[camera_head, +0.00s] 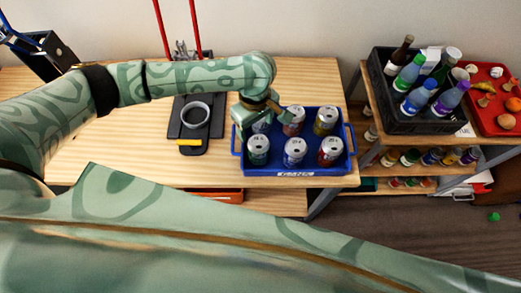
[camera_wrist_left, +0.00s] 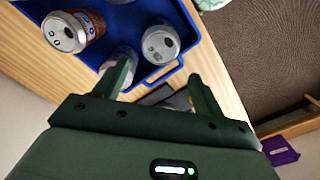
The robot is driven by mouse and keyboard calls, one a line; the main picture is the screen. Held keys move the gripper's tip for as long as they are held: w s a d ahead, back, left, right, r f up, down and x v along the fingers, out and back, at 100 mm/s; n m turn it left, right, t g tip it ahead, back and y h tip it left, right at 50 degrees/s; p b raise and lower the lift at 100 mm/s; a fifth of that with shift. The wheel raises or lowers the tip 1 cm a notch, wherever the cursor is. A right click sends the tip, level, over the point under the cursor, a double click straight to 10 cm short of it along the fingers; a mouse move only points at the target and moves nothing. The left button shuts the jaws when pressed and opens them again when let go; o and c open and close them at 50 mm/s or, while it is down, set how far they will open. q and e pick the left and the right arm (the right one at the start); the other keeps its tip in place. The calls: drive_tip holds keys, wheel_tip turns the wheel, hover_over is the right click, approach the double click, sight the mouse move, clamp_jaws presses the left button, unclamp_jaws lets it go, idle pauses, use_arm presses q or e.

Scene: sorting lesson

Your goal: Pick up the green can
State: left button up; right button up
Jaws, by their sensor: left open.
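A blue tray (camera_head: 304,171) on the table holds several cans in two rows. The green can (camera_head: 258,151) stands upright at the front left; it appears to be the greyish-topped can (camera_wrist_left: 160,44) in the left wrist view. My left gripper (camera_head: 261,113) is open and empty, above the tray's left end, by the back-left can (camera_head: 261,127). In the left wrist view my left gripper (camera_wrist_left: 160,72) has its fingers apart, with the green can's top beyond them. One finger partly hides the back-left can (camera_wrist_left: 118,62). My right gripper is out of view.
In the tray, a blue can (camera_head: 294,152) stands to the right of the green one; red (camera_head: 330,152) and yellowish (camera_head: 325,121) cans stand further right. A dark board with a bowl (camera_head: 195,115) lies left of the tray. A bottle crate (camera_head: 405,122) stands on the right shelf.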

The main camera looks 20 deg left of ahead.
sight(257, 140)
use_arm(q)
wheel_tip(257, 140, down, 8)
drive_tip(key=b, duration=0.3)
drive_tip(key=shift+r, duration=0.15)
drive_tip(key=shift+d+f, duration=0.1)
drive_tip(key=shift+f, duration=0.3)
drive_tip(key=f+b, duration=0.2)
drive_tip(key=f, duration=0.1)
drive_tip(key=f+b, duration=0.1)
drive_tip(key=f, duration=0.1)
drive_tip(key=shift+s+d, duration=0.2)
drive_tip(key=shift+d, duration=0.1)
drive_tip(key=shift+r, duration=0.15)
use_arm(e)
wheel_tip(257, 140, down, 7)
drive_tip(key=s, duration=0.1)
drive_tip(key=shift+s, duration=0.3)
use_arm(q)
drive_tip(key=c, duration=0.7)
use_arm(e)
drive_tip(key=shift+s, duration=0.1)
use_arm(q)
drive_tip(key=shift+r, duration=0.1)
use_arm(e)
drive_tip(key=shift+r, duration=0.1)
